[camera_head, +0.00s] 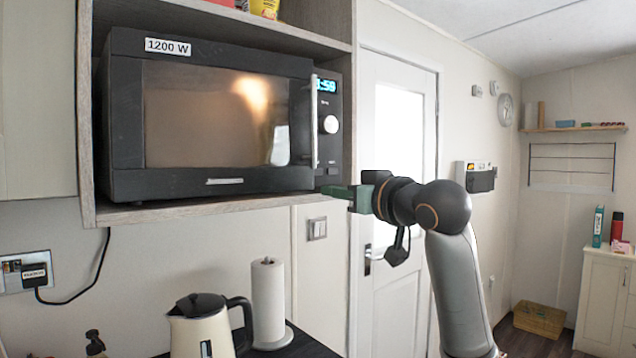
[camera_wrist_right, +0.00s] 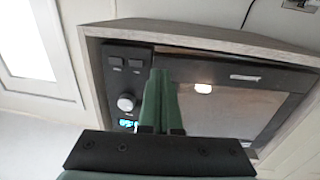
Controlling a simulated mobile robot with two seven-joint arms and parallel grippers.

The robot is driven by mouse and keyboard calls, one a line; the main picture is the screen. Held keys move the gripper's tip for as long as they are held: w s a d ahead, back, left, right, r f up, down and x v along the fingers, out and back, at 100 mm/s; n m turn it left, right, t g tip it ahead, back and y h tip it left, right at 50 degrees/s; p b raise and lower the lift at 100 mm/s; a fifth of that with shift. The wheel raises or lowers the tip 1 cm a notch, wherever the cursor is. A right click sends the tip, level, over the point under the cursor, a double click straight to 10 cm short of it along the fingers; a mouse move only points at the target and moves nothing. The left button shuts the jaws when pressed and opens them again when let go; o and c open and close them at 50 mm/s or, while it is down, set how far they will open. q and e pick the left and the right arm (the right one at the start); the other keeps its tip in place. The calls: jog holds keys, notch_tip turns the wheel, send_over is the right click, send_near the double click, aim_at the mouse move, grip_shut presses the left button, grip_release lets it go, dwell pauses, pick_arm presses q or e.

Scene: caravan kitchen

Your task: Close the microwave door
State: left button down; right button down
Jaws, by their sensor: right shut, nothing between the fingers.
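The black microwave (camera_head: 328,160) sits in a wooden shelf niche at upper left in the head view. Its door (camera_head: 215,115) has a dark window and a vertical handle (camera_head: 315,120) at its right edge. That edge seems to stand slightly proud of the control panel, so the door looks nearly shut; the exact gap is unclear. My right gripper (camera_head: 335,190) is shut and empty, at the microwave's lower right corner. In the wrist view the green fingers (camera_wrist_right: 158,100) lie together in front of the boundary between panel and door (camera_wrist_right: 225,105). Contact cannot be told.
The wooden shelf (camera_head: 200,207) frames the microwave closely. Below stand a cream kettle (camera_head: 200,330) and a paper towel roll (camera_head: 268,300). A white door (camera_head: 390,240) is behind my right arm. The space in front of the microwave door looks clear.

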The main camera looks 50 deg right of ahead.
aim_at(309, 187)
jog(key=shift+p+x, duration=0.6)
jog(key=shift+x, duration=2.1)
